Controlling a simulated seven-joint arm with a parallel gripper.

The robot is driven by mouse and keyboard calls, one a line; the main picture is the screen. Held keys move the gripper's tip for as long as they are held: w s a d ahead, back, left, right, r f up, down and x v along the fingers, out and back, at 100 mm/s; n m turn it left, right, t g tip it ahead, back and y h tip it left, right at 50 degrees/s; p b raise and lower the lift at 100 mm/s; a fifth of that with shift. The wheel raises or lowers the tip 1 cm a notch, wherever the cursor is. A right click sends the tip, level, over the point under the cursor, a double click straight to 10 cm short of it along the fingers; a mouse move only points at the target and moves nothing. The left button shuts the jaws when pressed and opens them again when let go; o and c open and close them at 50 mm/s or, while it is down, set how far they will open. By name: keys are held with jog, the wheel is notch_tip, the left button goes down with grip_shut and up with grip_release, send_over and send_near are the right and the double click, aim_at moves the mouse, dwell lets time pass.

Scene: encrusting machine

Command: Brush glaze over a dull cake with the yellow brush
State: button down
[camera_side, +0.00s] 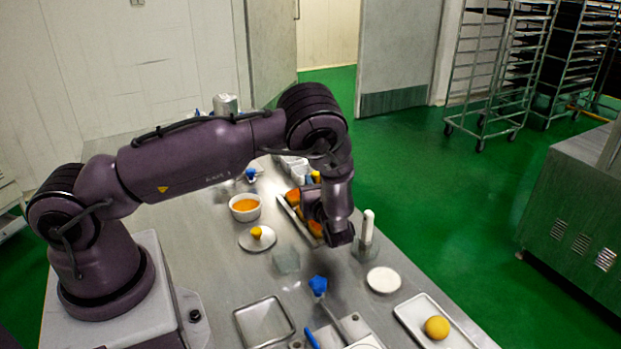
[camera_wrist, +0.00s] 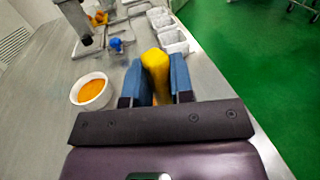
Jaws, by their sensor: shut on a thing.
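My gripper (camera_wrist: 157,85) is shut on the yellow brush (camera_wrist: 155,64), its blue fingers on either side of the handle. In the side view the yellow handle (camera_side: 316,176) shows behind my wrist, above the cake tray. The bristles are hidden. A white bowl of orange glaze (camera_side: 245,207) stands left of my gripper; it also shows left of the fingers in the wrist view (camera_wrist: 91,91). Orange-brown cakes (camera_side: 293,197) lie on a long tray (camera_side: 298,226) below my gripper, partly covered by my wrist. Which cake is dull cannot be told.
A round plate with an orange piece (camera_side: 256,238) is near the bowl. A white upright cylinder (camera_side: 368,227) and a white disc (camera_side: 383,280) are right of my wrist. A yellow ball (camera_side: 437,327) sits on a white tray. White bins (camera_wrist: 172,40) stand behind. Blue-knobbed parts are in front.

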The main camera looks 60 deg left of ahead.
jog(key=shift+s+a, duration=0.65)
jog(key=shift+a, duration=2.4)
jog(key=shift+d, duration=3.2)
notch_tip(320, 180, up, 8)
